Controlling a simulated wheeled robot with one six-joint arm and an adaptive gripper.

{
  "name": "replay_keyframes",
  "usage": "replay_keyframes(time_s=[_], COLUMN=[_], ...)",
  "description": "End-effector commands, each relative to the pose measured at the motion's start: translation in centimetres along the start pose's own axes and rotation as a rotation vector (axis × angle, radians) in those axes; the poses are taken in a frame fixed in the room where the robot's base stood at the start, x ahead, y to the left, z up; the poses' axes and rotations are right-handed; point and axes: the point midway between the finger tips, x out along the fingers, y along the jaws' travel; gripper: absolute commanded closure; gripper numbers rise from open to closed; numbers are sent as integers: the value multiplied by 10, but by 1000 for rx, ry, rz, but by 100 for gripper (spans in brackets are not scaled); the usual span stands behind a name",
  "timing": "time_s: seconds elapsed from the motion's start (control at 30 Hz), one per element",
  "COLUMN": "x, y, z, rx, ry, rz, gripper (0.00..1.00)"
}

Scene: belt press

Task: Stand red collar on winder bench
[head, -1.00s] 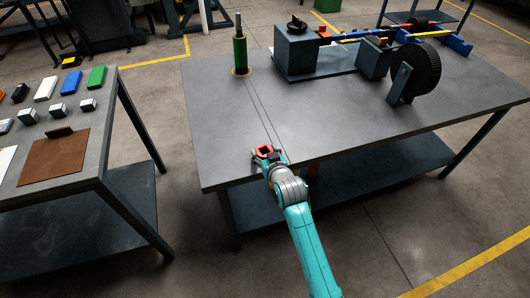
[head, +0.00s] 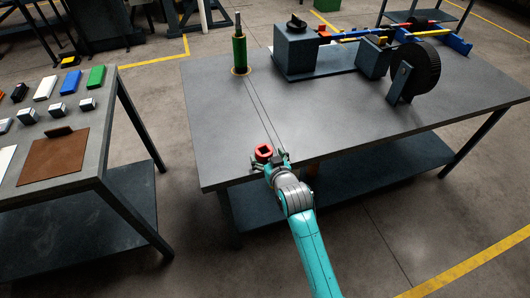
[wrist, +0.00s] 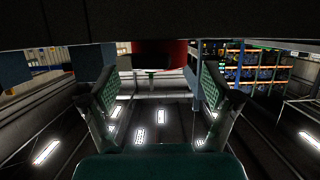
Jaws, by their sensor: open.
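The red collar (head: 264,151) stands near the front edge of the winder bench (head: 330,130), with its dark hole facing up. My gripper (head: 270,162) is just in front of the collar at the bench's front edge, with its fingers spread. In the wrist view the picture looks upside down. There the two fingers of my gripper (wrist: 158,92) are wide apart with nothing between them. The collar (wrist: 160,53) shows beyond the fingertips against the dark bench surface, partly cut off by shadow.
A green post (head: 239,53) stands upright at the back left of the bench. A machine block (head: 295,50) and a black wheel (head: 420,70) stand at the back right. A side table (head: 85,150) with coloured blocks is at left. The bench middle is clear.

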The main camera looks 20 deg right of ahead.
Motion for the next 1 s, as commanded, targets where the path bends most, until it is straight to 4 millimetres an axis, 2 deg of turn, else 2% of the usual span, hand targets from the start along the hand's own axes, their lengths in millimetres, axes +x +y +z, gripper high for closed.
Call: replay_keyframes(time_s=[0.2,0.4,0.6,0.87,1.0], x=[-46,-75,-88,-89,-101], y=[0,0,0,0,0], z=[1,1,0,1,17], rx=[0,0,0,0,0], ry=[-1,-1,-1,-1,-3], rz=[0,0,0,0,0], gripper=[13,13,13,13,13])
